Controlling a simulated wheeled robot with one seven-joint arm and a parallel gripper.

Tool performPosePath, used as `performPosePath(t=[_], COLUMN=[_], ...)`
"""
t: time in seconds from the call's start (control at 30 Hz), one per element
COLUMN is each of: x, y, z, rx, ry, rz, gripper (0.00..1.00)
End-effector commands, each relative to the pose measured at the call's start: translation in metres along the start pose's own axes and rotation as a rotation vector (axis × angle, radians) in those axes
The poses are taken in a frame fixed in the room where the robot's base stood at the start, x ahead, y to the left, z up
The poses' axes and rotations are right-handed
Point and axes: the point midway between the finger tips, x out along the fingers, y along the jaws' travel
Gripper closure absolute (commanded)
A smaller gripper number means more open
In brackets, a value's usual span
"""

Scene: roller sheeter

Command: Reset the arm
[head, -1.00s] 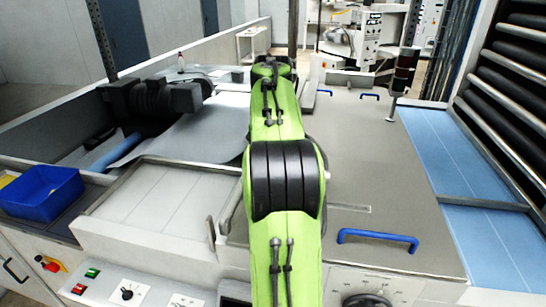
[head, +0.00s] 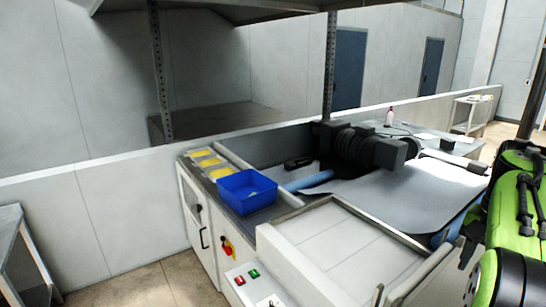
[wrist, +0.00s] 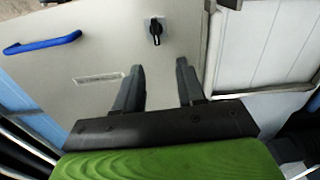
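My gripper (wrist: 158,92) shows in the wrist view with its two dark fingers apart and nothing between them. It is above a grey machine panel (wrist: 95,60) that has a blue handle (wrist: 42,43) and a black knob (wrist: 155,30). In the head view my green arm is at the right edge, and the gripper itself is out of that view.
A blue bin (head: 246,190) stands on the machine's left end beside yellow items (head: 207,162). A grey sheet (head: 405,195) lies in the machine near a dark roller unit (head: 360,145). Tiled floor (head: 130,285) is clear at the lower left.

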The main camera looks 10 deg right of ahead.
Motion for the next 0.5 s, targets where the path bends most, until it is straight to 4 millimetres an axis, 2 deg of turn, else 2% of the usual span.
performPosePath(t=[0.07, 0.1, 0.23, 0.3, 0.4, 0.5], x=[-0.001, 0.000, 0.019, 0.037, 0.072, 0.105], y=[-0.026, -0.041, -0.071, -0.075, -0.068, -0.057], z=[0.034, 0.058, 0.149, 0.197, 0.256, 0.295], rx=[-0.119, -0.200, -0.490, -0.641, -0.843, -0.991], ry=[0.049, 0.081, 0.199, 0.260, 0.337, 0.391], rz=[-0.012, -0.022, -0.075, -0.115, -0.181, -0.239], gripper=[0.61, 0.61, 0.61, 0.61, 0.61, 0.61])
